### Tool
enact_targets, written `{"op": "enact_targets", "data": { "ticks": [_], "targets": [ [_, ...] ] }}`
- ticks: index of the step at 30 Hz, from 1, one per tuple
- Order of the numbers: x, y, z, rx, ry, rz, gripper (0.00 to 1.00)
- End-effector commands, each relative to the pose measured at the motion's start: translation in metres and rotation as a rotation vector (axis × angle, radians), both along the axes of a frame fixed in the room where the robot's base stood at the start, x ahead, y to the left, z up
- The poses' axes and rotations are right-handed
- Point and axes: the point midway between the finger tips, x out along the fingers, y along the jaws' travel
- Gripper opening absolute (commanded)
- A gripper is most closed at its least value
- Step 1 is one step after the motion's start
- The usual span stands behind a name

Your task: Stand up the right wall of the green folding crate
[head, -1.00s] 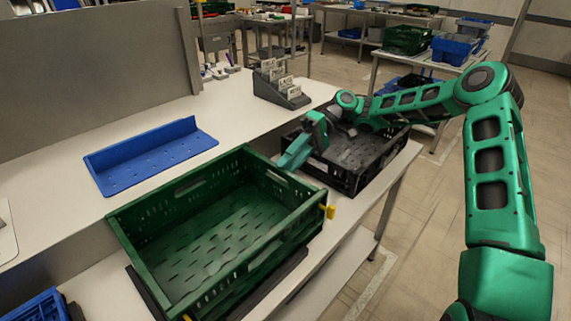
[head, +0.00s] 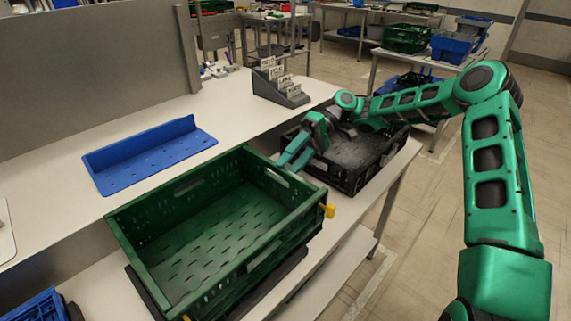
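The green folding crate (head: 150,262) stands on the near, lower bench. Its right wall (head: 288,190) is upright, with a handle slot near its top, and meets the neighbouring walls at the corners. The other walls are also upright, and the slotted floor is bare. My gripper (head: 294,161) is just beyond the right wall, on its outer side near the top rim. Its two fingers are spread with a gap between them, and nothing shows in it. Contact with the wall cannot be told. A yellow tab (head: 329,211) sits at the crate's near right corner.
A black crate (head: 352,184) stands beyond the right wall, under my gripper and forearm. A blue crate (head: 40,306) shows at bottom left.

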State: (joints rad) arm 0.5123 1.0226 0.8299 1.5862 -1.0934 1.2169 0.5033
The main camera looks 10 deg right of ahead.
Motion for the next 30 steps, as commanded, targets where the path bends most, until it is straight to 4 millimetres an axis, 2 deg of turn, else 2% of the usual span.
{"op": "enact_targets", "data": {
  "ticks": [8, 9, 11, 17, 30],
  "targets": [
    [0.000, 0.000, -0.001, -0.002, 0.001, 0.000, 0.36],
    [-0.012, -0.007, 0.008, -0.004, -0.011, 0.001, 0.36],
    [-0.012, -0.006, 0.009, -0.004, -0.012, 0.000, 0.36],
    [-0.005, -0.009, 0.011, 0.000, -0.013, 0.000, 0.36],
    [0.013, -0.028, 0.013, 0.002, -0.014, 0.000, 0.36]
  ]
}}
